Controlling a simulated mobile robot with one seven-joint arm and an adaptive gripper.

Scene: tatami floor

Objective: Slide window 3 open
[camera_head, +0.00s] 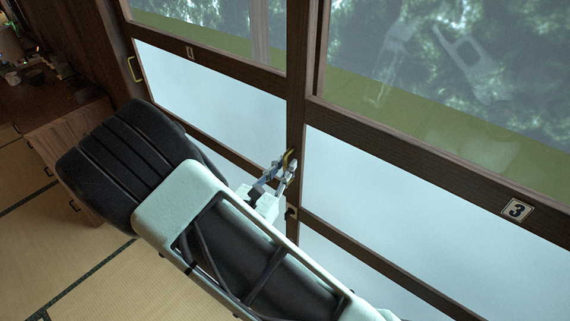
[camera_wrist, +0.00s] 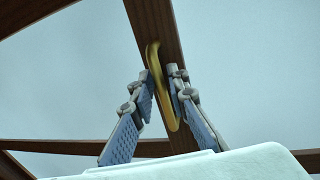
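Window 3 (camera_head: 435,185) is a dark wooden frame with clear glass above and pale panels below. Its number plate "3" (camera_head: 516,209) is on the middle rail at right. A brass pull handle (camera_head: 289,159) is on the upright at the window's left edge; it also shows in the wrist view (camera_wrist: 156,62). My gripper (camera_head: 279,170) is at this handle, with one finger on each side of it in the wrist view (camera_wrist: 160,88).
Another window panel with a plate "1" (camera_head: 190,53) is on the left, with its own brass handle (camera_head: 133,69) at its far left edge. A wooden cabinet (camera_head: 60,150) stands at left, partly behind my arm. Tatami floor (camera_head: 75,265) is clear at lower left.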

